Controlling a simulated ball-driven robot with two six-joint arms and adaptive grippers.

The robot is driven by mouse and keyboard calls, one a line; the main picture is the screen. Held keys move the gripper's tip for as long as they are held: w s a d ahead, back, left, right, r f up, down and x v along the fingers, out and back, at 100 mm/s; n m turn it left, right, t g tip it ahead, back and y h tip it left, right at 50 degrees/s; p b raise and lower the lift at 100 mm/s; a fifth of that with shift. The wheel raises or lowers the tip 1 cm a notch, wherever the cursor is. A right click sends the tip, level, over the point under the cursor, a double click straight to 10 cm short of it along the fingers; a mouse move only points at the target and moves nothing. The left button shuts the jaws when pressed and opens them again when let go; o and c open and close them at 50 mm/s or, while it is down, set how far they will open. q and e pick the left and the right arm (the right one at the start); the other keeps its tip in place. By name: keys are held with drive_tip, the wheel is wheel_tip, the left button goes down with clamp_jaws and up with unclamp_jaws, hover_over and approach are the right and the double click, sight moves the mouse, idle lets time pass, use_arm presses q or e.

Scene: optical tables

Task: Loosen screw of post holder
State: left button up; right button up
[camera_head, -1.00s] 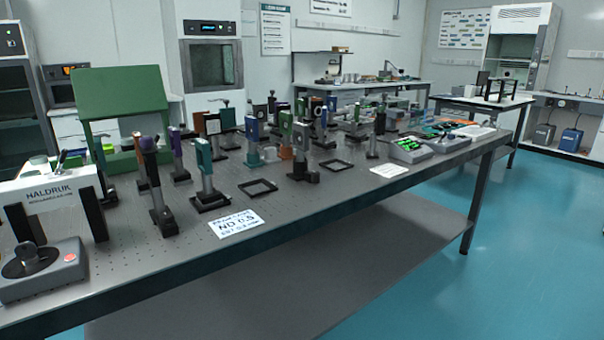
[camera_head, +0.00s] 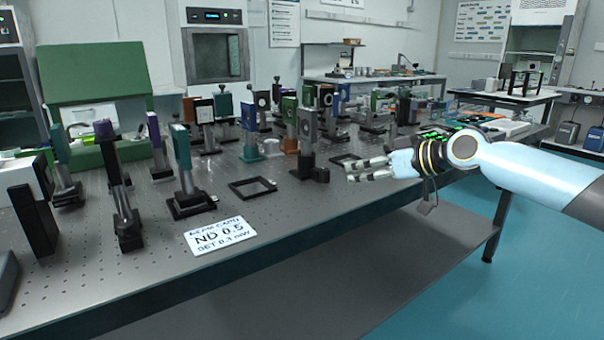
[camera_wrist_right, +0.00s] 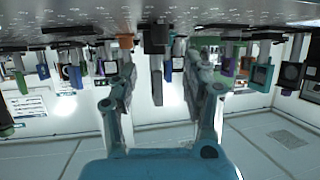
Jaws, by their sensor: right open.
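Several post holders with optics mounts stand on the perforated optical table (camera_head: 270,230). I cannot tell which one the task means, and their screws are too small to make out. A post with a grey mount (camera_head: 307,124) stands left of my right gripper (camera_head: 362,171). A teal-mounted post (camera_head: 182,160) stands further left. My right gripper is open and empty above the table's front edge, its fingers pointing left. In the right wrist view the picture is upside down, and a dark post (camera_wrist_right: 157,88) shows beyond and between the open fingers (camera_wrist_right: 160,72). My left gripper is not seen.
Empty black square frames lie on the table, one (camera_head: 251,188) in front and one (camera_head: 343,159) beside the gripper. A green stand (camera_head: 98,95) is at the back left.

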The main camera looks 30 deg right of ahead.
sight(329, 172)
drive_tip(key=b+x, duration=0.1)
drive_tip(key=x, duration=0.8)
drive_tip(key=shift+w+a+b, duration=0.15)
drive_tip(key=shift+w+b, duration=0.15)
drive_tip(key=shift+b, duration=0.05)
drive_tip(key=shift+w+a+f, duration=0.15)
drive_tip(key=shift+w+f, duration=0.05)
drive_tip(key=shift+w, duration=0.2)
clamp_jaws()
